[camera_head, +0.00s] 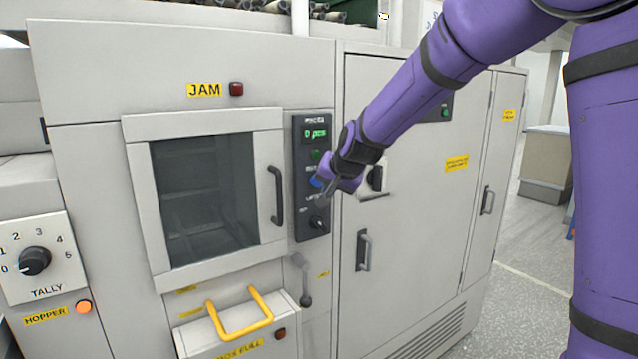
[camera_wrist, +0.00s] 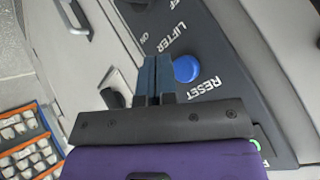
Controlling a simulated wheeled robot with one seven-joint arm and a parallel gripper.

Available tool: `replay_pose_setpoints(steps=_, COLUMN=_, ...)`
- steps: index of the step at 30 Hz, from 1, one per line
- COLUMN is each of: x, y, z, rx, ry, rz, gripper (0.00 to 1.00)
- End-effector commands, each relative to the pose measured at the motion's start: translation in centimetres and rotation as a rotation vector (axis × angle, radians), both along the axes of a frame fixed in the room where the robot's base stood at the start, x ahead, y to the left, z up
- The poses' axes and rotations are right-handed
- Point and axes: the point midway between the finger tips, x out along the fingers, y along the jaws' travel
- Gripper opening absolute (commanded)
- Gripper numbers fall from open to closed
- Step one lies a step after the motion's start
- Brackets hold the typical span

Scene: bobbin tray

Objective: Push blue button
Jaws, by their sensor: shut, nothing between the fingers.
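The blue button (camera_wrist: 187,68) is a round blue knob on a dark control panel, beside the word RESET, in the wrist view. In the head view the blue button (camera_head: 316,181) shows only in part, with my gripper next to it. My gripper (camera_wrist: 158,62) is shut, its two fingertips together with nothing between them. In the wrist view the tips are just left of the button; whether they touch it I cannot tell. In the head view my gripper (camera_head: 322,198) is in front of the panel (camera_head: 299,222) and hides part of it.
A green button (camera_head: 315,154) is above the blue one, and a dark LIFTER switch (camera_head: 318,222) is below. A door handle (camera_head: 276,195) stands out left of the panel. A dark rotary handle (camera_head: 376,178) is right of my gripper. A yellow bin handle (camera_head: 240,318) is lower left.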

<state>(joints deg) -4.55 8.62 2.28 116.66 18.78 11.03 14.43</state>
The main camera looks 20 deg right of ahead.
Motion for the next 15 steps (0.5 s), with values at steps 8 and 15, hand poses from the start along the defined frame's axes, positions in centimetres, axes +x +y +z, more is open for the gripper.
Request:
replay_pose_setpoints(steps=8, x=-2.4, y=-0.8, z=0.1, rx=-0.001, ry=-0.002, rz=-0.001, gripper=0.0)
replay_pose_setpoints(steps=15, x=-3.8, y=-1.2, z=0.1, rx=-0.001, ry=-0.001, rz=0.0, gripper=0.0)
